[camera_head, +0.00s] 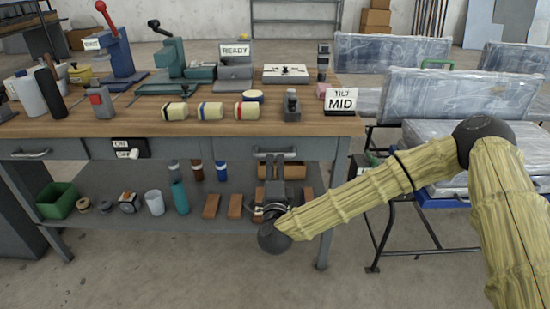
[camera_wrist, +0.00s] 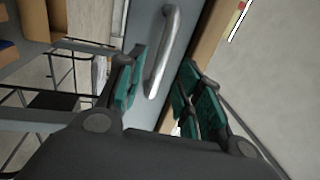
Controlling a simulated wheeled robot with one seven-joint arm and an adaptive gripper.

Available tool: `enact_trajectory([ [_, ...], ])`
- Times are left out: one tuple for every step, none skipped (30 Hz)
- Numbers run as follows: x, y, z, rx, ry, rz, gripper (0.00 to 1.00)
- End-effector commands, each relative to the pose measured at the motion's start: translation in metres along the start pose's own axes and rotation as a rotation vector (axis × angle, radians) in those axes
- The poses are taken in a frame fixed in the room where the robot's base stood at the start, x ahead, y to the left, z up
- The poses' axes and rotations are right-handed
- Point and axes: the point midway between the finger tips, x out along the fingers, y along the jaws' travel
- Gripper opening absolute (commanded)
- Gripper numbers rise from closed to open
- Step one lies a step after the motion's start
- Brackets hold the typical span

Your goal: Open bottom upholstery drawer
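The workbench has a grey left drawer (camera_head: 62,148) with a metal handle (camera_head: 30,154) and a grey right drawer (camera_head: 315,147) under its wooden top. Both look shut. No drawer is marked as upholstery. My gripper (camera_head: 272,170) is in front of the right drawer, partly hidden by my arm. In the wrist view my gripper (camera_wrist: 163,78) is open, with green pads apart. A silver bar handle (camera_wrist: 165,50) on a grey front (camera_wrist: 145,28) lies ahead between the fingers, tilted in the picture. I cannot tell whether any pad touches it.
The workbench top (camera_head: 210,128) carries tools, rolls and a MID sign (camera_head: 342,100). A lower shelf (camera_head: 110,220) holds a green bin (camera_head: 57,200), cans and blocks. A metal rack (camera_head: 415,252) with wrapped panels (camera_head: 455,97) stands right. The floor in front is clear.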

Motion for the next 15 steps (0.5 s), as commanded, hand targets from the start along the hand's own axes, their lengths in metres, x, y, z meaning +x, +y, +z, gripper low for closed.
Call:
enact_trajectory([
  [0.009, 0.001, -0.001, 0.000, 0.002, -0.002, 0.35],
  [0.013, 0.001, 0.000, 0.000, 0.001, -0.002, 0.35],
  [0.019, 0.001, -0.001, -0.001, 0.002, -0.002, 0.35],
  [0.023, 0.001, -0.001, -0.001, 0.002, -0.002, 0.35],
  [0.027, 0.001, 0.000, -0.001, 0.000, -0.001, 0.35],
  [0.032, 0.001, 0.000, -0.001, 0.001, -0.001, 0.35],
  [0.035, 0.001, 0.000, -0.001, 0.001, -0.002, 0.35],
  [0.038, 0.001, 0.000, -0.001, 0.000, -0.001, 0.35],
  [0.042, 0.001, 0.000, -0.001, -0.001, -0.001, 0.35],
  [0.044, 0.001, 0.000, 0.000, 0.000, 0.000, 0.35],
  [0.046, 0.001, 0.000, 0.000, 0.000, -0.001, 0.35],
  [0.048, 0.001, 0.000, 0.000, 0.000, -0.001, 0.35],
  [0.049, 0.001, 0.000, 0.000, 0.000, 0.000, 0.35],
  [0.050, 0.001, 0.000, -0.001, 0.000, 0.000, 0.35],
  [0.051, 0.001, 0.000, -0.001, -0.001, 0.000, 0.35],
])
